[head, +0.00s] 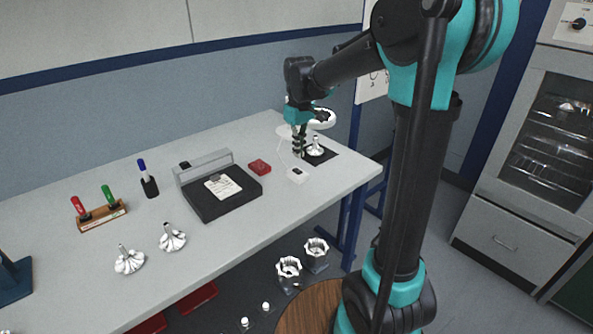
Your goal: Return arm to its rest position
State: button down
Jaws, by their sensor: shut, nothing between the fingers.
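My gripper (298,146) hangs at the end of my arm over the far right part of the white table (120,212). Its fingers are dark and closed, pointing down, with nothing seen between them. A silver machined housing (315,150) stands on a dark mat (328,156) just right of my fingers; whether they touch cannot be told. Two more silver housings, one nearer (129,261) and one farther (172,238), lie on the left part of the table.
A white ring-shaped lamp (323,118) is close behind my gripper. A marker rack (102,215) is at left. Below are metal parts (289,268).

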jog(key=shift+r, duration=0.55)
jog(key=s+d+f+m+t, duration=0.1)
jog(key=d, duration=0.1)
jog(key=s+d+f+m+t, duration=0.1)
jog(key=d+f, duration=0.1)
jog(key=s+d+f+m+t, duration=0.2)
jog(key=d, duration=0.1)
jog(key=shift+s+d, duration=0.1)
jog(key=s+d+f+m+t, duration=0.1)
jog(key=s+d+m+t, duration=0.1)
jog(key=s+d, duration=0.1)
jog(key=s+d+f+m+t, duration=0.1)
jog(key=shift+s+d+f, duration=0.25)
jog(key=shift+f, duration=0.1)
jog(key=s+f+g, duration=0.2)
jog(key=s+f, duration=0.5)
jog(key=s, duration=0.5)
jog(key=shift+s+f+g, duration=0.15)
jog(key=shift+s+g, duration=0.15)
jog(key=shift+g, duration=0.1)
